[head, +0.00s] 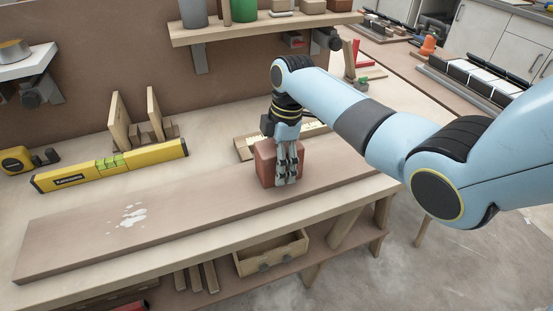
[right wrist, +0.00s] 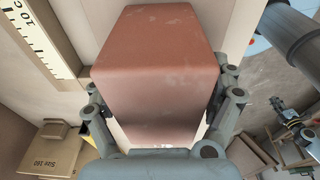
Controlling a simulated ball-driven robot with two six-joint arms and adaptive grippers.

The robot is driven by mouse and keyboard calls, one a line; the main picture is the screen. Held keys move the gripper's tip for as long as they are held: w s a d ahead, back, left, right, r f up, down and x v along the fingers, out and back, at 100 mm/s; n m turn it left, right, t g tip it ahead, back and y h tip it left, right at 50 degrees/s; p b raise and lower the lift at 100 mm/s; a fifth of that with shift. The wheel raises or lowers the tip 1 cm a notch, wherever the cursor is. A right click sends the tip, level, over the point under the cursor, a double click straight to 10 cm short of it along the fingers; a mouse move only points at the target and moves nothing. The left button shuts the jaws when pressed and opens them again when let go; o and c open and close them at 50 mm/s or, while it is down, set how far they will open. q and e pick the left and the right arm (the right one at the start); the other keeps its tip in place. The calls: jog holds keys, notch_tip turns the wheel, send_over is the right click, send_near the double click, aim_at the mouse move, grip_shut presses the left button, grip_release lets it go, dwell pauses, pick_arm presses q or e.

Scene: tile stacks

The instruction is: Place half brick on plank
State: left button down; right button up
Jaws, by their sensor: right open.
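The reddish-brown half brick (head: 265,167) stands on the long wooden plank (head: 190,206), toward its right part. It looks upright and appears to rest on the wood. My right gripper (head: 287,176) points down over the brick and hides its right part in the head view. In the right wrist view the brick (right wrist: 160,55) fills the space between the fingers of my right gripper (right wrist: 155,112), one finger along each side. The fingers are open; I cannot tell whether they touch the brick. My left gripper is not in view.
A yellow spirit level (head: 110,165) and a tape measure (head: 16,160) lie behind the plank at left. A wooden rule-like piece (head: 244,148) lies just behind the brick. A shelf (head: 240,30) overhangs the back. White marks (head: 128,215) show on the plank's clear left part.

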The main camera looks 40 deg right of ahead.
jog(key=r, duration=0.4)
jog(key=d+r, duration=0.1)
jog(key=r, duration=0.7)
jog(key=shift+s+d, duration=0.3)
jog(key=shift+d, duration=0.05)
